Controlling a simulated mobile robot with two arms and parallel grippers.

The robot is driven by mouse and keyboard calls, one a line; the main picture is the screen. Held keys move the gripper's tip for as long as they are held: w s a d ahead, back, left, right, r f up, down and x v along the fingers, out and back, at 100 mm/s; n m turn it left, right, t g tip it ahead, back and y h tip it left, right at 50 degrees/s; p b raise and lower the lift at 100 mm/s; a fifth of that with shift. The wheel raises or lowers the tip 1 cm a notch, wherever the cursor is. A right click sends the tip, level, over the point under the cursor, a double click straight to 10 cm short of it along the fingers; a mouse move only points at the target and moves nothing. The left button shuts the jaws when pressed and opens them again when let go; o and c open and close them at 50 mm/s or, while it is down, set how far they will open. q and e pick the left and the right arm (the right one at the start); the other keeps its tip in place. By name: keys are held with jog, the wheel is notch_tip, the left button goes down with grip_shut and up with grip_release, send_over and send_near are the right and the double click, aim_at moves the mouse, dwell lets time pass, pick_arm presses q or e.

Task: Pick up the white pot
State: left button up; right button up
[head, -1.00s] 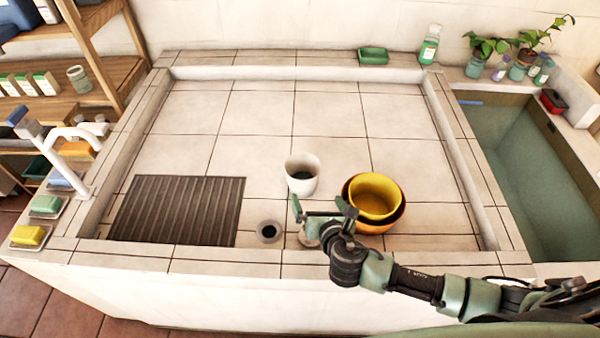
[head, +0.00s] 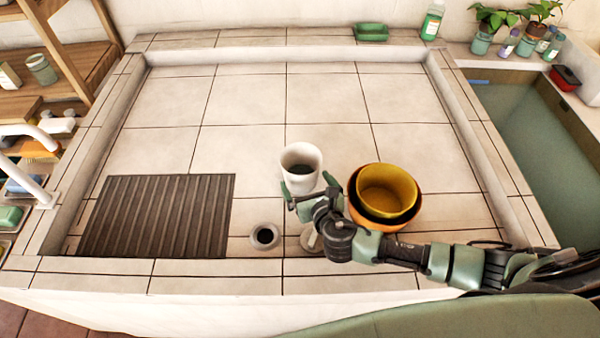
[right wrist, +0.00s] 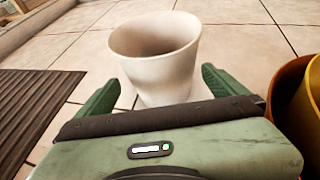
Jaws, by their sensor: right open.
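The white pot (head: 301,168) stands upright on the tiled basin floor, near the middle front. In the right wrist view the white pot (right wrist: 158,62) is straight ahead, its open rim tilted toward the camera. My right gripper (head: 307,194) is open at the near side of the pot. In the right wrist view the fingers of my right gripper (right wrist: 160,92) lie one on each side of the pot's lower part, with gaps visible. Nothing is held. My left gripper is not in view.
Stacked yellow and orange bowls (head: 387,190) stand close to the right of the pot. A dark ribbed drain mat (head: 158,215) lies to the left. A small grey-white cup-like thing (head: 264,236) is in front. The basin floor behind the pot is clear.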

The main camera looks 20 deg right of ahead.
aim_at(296, 164)
jog(key=x, duration=0.6)
jog(key=shift+d, duration=0.1)
jog(key=c, duration=1.2)
jog(key=shift+r, duration=0.1)
jog(key=shift+c, duration=0.2)
